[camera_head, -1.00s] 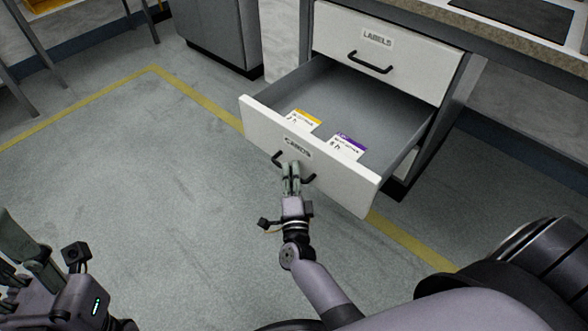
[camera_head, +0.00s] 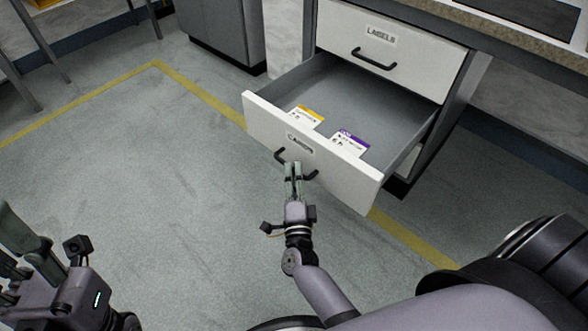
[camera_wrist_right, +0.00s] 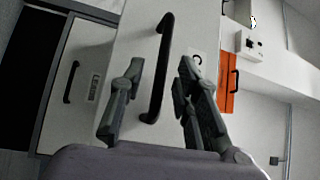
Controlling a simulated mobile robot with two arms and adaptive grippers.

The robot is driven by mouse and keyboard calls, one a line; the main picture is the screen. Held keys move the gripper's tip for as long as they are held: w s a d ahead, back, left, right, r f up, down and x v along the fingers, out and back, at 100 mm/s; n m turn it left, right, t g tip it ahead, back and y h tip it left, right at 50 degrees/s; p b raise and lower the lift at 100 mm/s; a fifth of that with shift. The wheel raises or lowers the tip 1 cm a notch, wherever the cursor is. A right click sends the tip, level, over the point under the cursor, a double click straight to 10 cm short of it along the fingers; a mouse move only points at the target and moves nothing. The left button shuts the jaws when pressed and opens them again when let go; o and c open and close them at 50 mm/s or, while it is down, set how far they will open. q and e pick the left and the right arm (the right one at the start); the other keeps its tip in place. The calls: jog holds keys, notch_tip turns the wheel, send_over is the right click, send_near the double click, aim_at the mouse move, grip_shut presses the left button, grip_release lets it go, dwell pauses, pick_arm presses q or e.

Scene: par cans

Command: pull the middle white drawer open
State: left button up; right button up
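The middle white drawer (camera_head: 345,180), labelled "CARDS", stands pulled well out of the desk unit, its grey inside showing. Its black bar handle (camera_head: 310,175) is on the front; it also shows in the wrist view (camera_wrist_right: 158,75). My right gripper (camera_head: 293,170) is at the handle. In the wrist view its two fingers (camera_wrist_right: 158,98) are spread apart, one on each side of the handle, with gaps between them and the bar. My left gripper (camera_head: 22,245) is at the lower left, away from the drawer and partly cut off by the picture's edge.
An orange-topped card (camera_head: 307,115) and a purple-topped card (camera_head: 350,142) lie in the drawer. A closed white drawer labelled "LABELS" (camera_head: 400,50) is above it. Grey floor with a yellow line (camera_head: 200,95) is clear to the left.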

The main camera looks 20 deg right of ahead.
jog(key=shift+v, duration=2.75)
